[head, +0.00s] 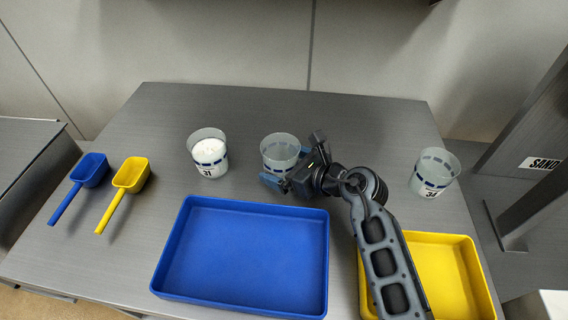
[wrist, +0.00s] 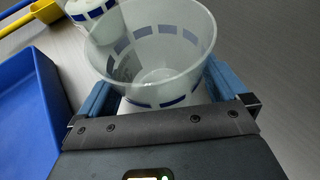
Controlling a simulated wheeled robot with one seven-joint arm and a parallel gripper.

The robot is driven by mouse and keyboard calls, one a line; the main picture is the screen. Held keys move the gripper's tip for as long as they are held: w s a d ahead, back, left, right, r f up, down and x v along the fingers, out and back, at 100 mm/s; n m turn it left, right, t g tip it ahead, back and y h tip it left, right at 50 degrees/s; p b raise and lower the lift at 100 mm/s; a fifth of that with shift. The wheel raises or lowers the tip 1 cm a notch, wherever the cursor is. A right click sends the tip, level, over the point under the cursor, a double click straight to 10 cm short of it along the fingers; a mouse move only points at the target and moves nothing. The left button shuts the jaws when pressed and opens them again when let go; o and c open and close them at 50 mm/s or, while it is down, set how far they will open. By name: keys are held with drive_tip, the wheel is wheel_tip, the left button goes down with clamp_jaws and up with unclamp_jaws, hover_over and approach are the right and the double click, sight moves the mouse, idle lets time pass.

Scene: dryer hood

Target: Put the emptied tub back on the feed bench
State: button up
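A clear, empty-looking tub (head: 279,150) with blue marks around its side is upright on or just above the grey feed bench (head: 255,108), at its middle; I cannot tell whether its base touches. In the wrist view this tub (wrist: 155,50) sits between the two blue fingers of my gripper (wrist: 160,95), which press close on both sides. My gripper (head: 285,178) comes at the tub from the front right in the head view. The tub's lower front is partly hidden by the gripper.
Tub 31 (head: 209,155) with white contents stands left, and another tub (head: 433,172) right. A blue tray (head: 245,255) and yellow tray (head: 440,270) lie in front. Blue (head: 88,170) and yellow (head: 130,175) scoops lie left. The bench's back strip is clear.

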drive_tip(key=shift+r, duration=0.1)
drive_tip(key=shift+s+d+r, duration=0.1)
drive_tip(key=shift+r, duration=0.05)
drive_tip(key=v, duration=1.1)
drive_tip(key=shift+s+d, duration=0.25)
drive_tip(key=shift+d, duration=0.05)
drive_tip(key=s+m+y, duration=0.1)
drive_tip(key=s+m, duration=0.1)
drive_tip(key=s, duration=0.1)
drive_tip(key=s+r+m+t+y, duration=0.1)
drive_tip(key=s+m, duration=0.1)
drive_tip(key=s, duration=0.2)
drive_tip(key=s+a+m+t+y, duration=0.1)
drive_tip(key=s+m, duration=0.1)
drive_tip(key=s, duration=0.1)
drive_tip(key=shift+s+r, duration=0.2)
drive_tip(key=s+d+r+n+t+h, duration=0.1)
drive_tip(key=s+d+n+h, duration=0.3)
drive_tip(key=s+n, duration=0.5)
drive_tip(key=s+d+r+n+t+h, duration=0.2)
drive_tip(key=s+d+n+h, duration=0.3)
drive_tip(key=s+n, duration=0.5)
drive_tip(key=s+d+r+n+t+h, duration=0.2)
drive_tip(key=s+d+n+h, duration=0.2)
drive_tip(key=s+d+n, duration=0.4)
drive_tip(key=s+n, duration=0.2)
drive_tip(key=n, duration=0.1)
drive_tip(key=shift+d+n+h, duration=0.25)
drive_tip(key=shift+n+h, duration=0.15)
drive_tip(key=shift+s, duration=0.15)
